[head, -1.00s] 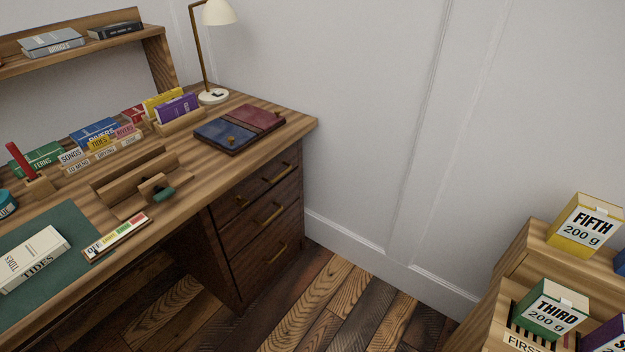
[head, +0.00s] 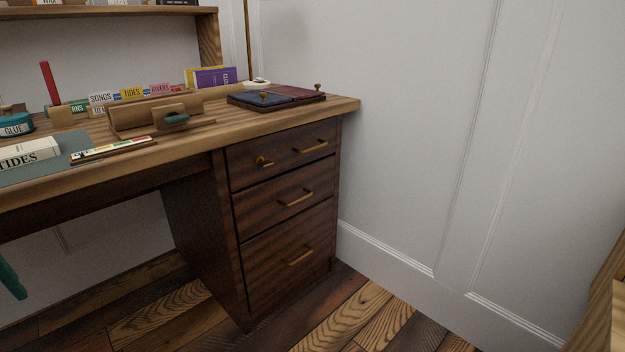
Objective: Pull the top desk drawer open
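The wooden desk (head: 190,130) stands at the left and middle of the head view. Its dark drawer stack is under the right end. The top drawer (head: 285,150) is shut, its front flush with the stack. It carries a brass bar handle (head: 311,147) toward its right and a small brass knob or latch (head: 264,161) toward its left. The middle drawer (head: 290,196) and the bottom drawer (head: 285,258) are also shut, each with a brass bar handle. My gripper is not in the head view.
A white wall (head: 430,130) runs close at the right of the desk. Bare plank floor (head: 370,315) lies before the drawers. A wooden piece of furniture (head: 605,310) cuts in at the right edge.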

